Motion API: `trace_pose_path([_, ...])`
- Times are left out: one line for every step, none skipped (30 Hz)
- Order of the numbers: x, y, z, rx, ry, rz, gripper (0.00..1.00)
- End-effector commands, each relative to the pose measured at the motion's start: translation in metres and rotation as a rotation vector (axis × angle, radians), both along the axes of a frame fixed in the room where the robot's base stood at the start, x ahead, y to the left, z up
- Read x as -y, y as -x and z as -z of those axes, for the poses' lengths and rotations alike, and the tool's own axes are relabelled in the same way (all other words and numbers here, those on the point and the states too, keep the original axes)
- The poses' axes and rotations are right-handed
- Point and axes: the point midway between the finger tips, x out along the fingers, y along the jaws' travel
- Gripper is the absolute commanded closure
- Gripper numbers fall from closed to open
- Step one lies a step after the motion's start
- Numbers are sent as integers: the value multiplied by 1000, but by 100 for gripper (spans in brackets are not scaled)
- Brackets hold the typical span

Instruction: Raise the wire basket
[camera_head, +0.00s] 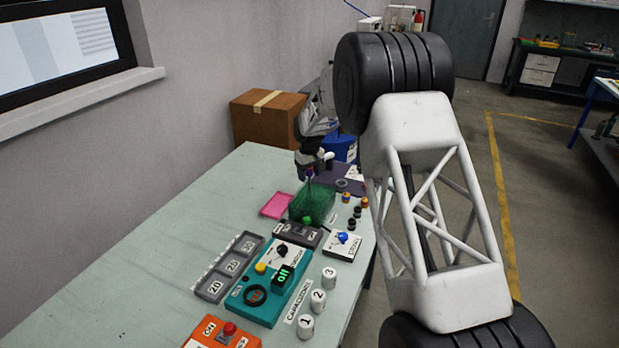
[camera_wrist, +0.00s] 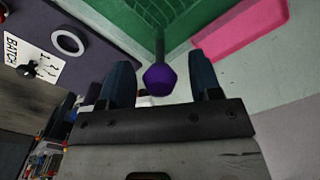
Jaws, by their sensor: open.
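The green wire basket (camera_head: 313,204) stands toward the far end of the pale table. A thin stem rises from it to a purple knob (camera_wrist: 160,78). The basket's green mesh (camera_wrist: 206,14) fills the top of the wrist view. My gripper (camera_head: 312,166) is above the basket in the head view. In the wrist view my gripper (camera_wrist: 163,84) is open, with one dark finger on each side of the purple knob. I cannot tell whether either finger touches it. The basket's inside is hard to make out.
A pink tray (camera_head: 276,205) lies left of the basket. A dark mat with a white ring (camera_wrist: 68,41) is on the other side. Small bottles (camera_head: 354,212), a blue-knobbed box (camera_head: 342,245) and a teal console (camera_head: 270,284) stand nearer. The table's left side is bare.

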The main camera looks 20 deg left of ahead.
Motion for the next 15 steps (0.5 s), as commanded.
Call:
trace_pose_path([0, 0, 6, -2, 1, 0, 42])
trace_pose_path([0, 0, 8, -2, 1, 0, 42])
trace_pose_path([0, 0, 11, -2, 1, 0, 42])
trace_pose_path([0, 0, 13, -2, 1, 0, 42])
trace_pose_path([0, 0, 14, -2, 1, 0, 42])
trace_pose_path([0, 0, 15, -2, 1, 0, 42])
trace_pose_path([0, 0, 16, -1, 0, 0, 42])
trace_pose_path([0, 0, 17, -1, 1, 0, 42])
trace_pose_path([0, 0, 17, -1, 1, 0, 42])
trace_pose_path([0, 0, 17, -1, 1, 0, 42])
trace_pose_path([0, 0, 17, -1, 1, 0, 42])
trace_pose_path([0, 0, 17, -1, 1, 0, 42])
trace_pose_path([0, 0, 17, -1, 1, 0, 42])
trace_pose_path([0, 0, 17, -1, 1, 0, 42])
trace_pose_path([0, 0, 17, -1, 1, 0, 42])
